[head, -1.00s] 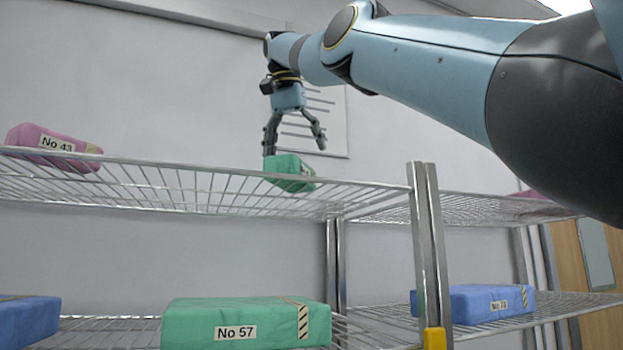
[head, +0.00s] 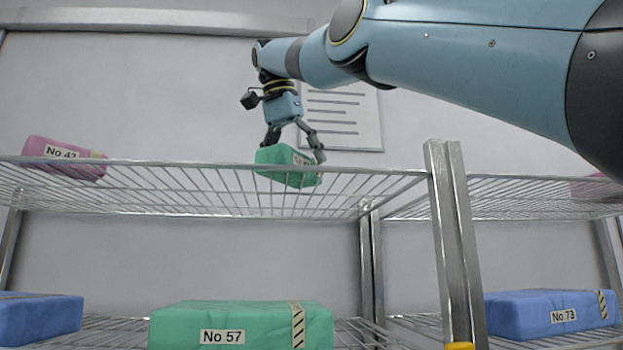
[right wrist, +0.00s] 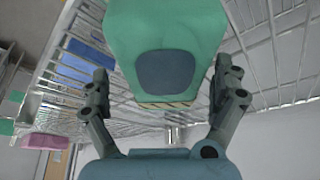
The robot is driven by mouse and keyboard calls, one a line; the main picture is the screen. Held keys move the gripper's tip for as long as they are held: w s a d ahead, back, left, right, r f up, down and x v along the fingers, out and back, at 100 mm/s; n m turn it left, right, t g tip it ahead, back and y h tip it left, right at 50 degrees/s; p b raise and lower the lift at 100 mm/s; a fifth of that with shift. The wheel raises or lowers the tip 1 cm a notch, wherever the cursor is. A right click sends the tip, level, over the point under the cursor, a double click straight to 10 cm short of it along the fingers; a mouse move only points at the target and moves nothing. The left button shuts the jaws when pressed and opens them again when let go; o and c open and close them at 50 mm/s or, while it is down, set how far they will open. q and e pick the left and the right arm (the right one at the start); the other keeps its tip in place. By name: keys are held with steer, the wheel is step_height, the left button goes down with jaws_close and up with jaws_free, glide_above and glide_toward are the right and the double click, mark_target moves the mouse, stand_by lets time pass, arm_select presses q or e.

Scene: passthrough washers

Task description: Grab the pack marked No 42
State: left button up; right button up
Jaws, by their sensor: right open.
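No label reading No 42 can be made out. A green pack (head: 287,167) lies on the upper wire shelf, and no number shows on it. My right gripper (head: 295,152) is over this pack, pointing down, with its fingers spread. In the right wrist view the green pack (right wrist: 165,50) is between the open fingers (right wrist: 162,78), with a dark grey patch and a striped band on it. Gaps show between pack and fingers there. A pink pack (head: 65,160) lies at the left of the upper shelf; its label looks like No 43. My left gripper is not in view.
The upper wire shelf (head: 210,185) is bare between the pink and green packs. Below are a green pack marked No 57 (head: 245,318), a blue pack (head: 38,318) and another blue pack marked No 73 (head: 550,315). A metal post (head: 455,240) stands right of the gripper.

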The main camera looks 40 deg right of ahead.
steer(key=shift+w+d+f, duration=0.15)
steer(key=shift+f, duration=0.2)
steer(key=shift+w, duration=0.2)
steer(key=shift+a+r, duration=0.1)
steer(key=shift+a, duration=0.4)
steer(key=shift+s, duration=0.1)
steer(key=shift+c, duration=1.3)
steer(key=shift+d, duration=0.2)
steer(key=c, duration=1.2)
